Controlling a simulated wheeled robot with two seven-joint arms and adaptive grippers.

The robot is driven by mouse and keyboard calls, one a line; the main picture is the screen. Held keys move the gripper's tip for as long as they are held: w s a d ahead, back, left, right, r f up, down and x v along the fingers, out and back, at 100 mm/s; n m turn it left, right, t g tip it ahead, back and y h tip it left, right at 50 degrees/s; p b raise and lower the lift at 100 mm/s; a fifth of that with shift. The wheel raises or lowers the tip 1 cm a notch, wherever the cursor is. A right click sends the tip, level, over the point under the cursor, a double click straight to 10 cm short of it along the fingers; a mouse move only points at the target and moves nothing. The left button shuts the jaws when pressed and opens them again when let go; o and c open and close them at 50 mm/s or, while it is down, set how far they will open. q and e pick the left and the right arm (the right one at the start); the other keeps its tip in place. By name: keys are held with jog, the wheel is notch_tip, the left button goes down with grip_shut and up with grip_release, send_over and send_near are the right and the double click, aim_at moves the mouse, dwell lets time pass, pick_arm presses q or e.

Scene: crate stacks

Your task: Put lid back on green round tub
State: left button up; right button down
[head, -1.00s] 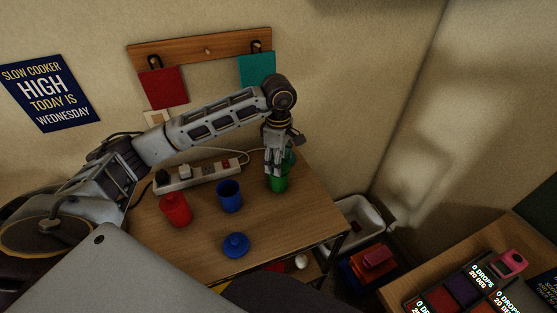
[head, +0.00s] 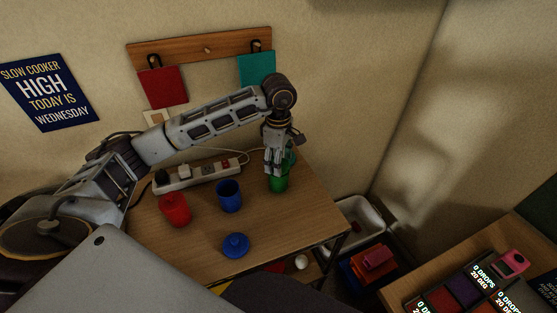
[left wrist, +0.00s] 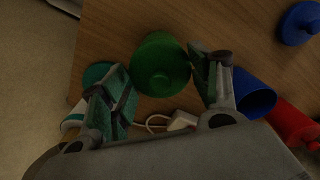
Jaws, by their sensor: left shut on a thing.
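The green round tub (head: 279,184) stands near the right end of the wooden table, partly hidden by my left gripper. My left gripper (head: 274,172) points down right over it. In the left wrist view, the green lid (left wrist: 160,62), a round disc with a knob, lies between the two fingers of my left gripper (left wrist: 165,85). The gripper is shut on the lid. I cannot tell whether the lid rests flush on the tub. My right gripper is not in view.
An open blue tub (head: 229,196), a red tub (head: 175,210) and a blue lid (head: 235,246) stand on the table (head: 290,231). A power strip (head: 200,174) lies behind. A teal round thing (left wrist: 96,72) is close beside one finger. The table's front right is clear.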

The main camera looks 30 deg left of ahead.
pick_arm(q)
jog(key=o, duration=0.8)
jog(key=shift+o, duration=0.2)
jog(key=o, duration=0.3)
jog(key=shift+r, duration=0.1)
jog(key=shift+r+p, duration=1.6)
jog(key=shift+r, duration=1.8)
grip_shut()
